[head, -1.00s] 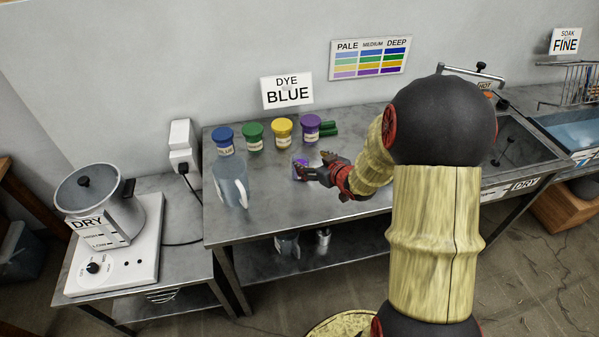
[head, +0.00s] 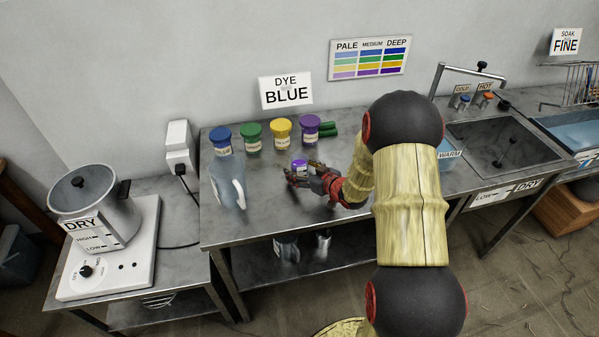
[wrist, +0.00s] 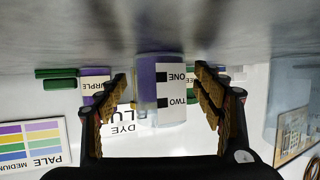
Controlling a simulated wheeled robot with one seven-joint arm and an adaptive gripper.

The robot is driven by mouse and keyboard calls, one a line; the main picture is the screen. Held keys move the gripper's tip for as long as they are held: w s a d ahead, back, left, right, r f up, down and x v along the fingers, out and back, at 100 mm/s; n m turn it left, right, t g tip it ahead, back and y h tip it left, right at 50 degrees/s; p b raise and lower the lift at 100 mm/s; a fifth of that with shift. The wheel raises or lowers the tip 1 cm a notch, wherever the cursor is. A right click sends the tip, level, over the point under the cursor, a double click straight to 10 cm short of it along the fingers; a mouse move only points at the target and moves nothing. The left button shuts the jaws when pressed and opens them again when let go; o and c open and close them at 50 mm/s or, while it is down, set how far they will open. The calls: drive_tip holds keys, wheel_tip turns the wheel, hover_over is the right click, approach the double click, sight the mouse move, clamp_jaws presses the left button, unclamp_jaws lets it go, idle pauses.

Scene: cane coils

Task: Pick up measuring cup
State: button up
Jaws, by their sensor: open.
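The measuring cup (head: 299,166) is small, with a purple part and a white label. It stands on the steel table in the head view, just beyond my fingertips. In the wrist view, which is upside down, the cup (wrist: 161,85) shows its label marked ONE and TWO, between my two fingers. My gripper (head: 292,177) is open and low over the table; it also shows in the wrist view (wrist: 163,88). A gap is visible on each side of the cup. I cannot tell exactly how far the fingertips reach along it.
A clear jug (head: 228,182) stands left of my gripper. Blue (head: 221,140), green (head: 252,136), yellow (head: 281,132) and purple (head: 310,128) lidded jars line the back, with green rods (head: 328,130) beside them. The table front (head: 270,222) is clear. A pot (head: 95,205) sits far left.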

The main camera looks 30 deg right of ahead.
drive_tip(key=shift+w, duration=0.15)
drive_tip(key=shift+c, duration=1.3)
drive_tip(key=c, duration=1.1)
drive_tip(key=shift+c, duration=0.2)
